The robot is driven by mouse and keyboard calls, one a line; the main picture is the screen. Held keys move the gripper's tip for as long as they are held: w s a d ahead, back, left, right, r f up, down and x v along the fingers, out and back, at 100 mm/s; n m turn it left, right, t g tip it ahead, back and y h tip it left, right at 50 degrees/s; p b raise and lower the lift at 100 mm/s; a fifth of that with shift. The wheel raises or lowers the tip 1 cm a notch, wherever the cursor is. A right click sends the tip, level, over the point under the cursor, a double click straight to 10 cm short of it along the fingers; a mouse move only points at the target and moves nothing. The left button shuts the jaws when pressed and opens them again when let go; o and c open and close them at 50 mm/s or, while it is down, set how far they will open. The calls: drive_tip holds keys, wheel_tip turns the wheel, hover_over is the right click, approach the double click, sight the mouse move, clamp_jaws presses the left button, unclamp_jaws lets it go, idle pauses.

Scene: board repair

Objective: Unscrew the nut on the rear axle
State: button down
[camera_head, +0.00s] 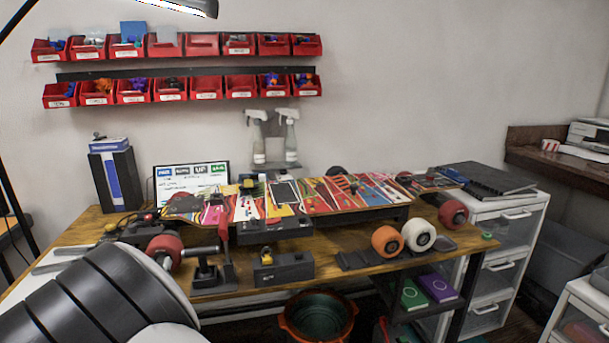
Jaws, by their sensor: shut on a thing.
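My dark banded arm (100,290) fills the lower left of the view. I cannot make out my gripper; the end of the arm is hidden behind its own links.
An orange wheel (386,241) and a white wheel (418,236) stand at the workbench (335,262) front. A dark block (283,268) stands left of them. Red bins line the wall. A white drawer unit (500,260) stands right; an orange-rimmed bucket (318,318) is below.

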drive_tip(key=n+p, duration=0.2)
drive_tip(key=n, duration=0.1)
drive_tip(key=shift+r+n+p, duration=0.1)
drive_tip(key=shift+n+p, duration=0.65)
drive_tip(key=shift+n, duration=0.65)
drive_tip(key=c, duration=1.4)
unclamp_jaws()
drive_tip(key=shift+o, duration=0.2)
drive_tip(key=shift+c, duration=0.3)
drive_tip(key=shift+c, duration=0.8)
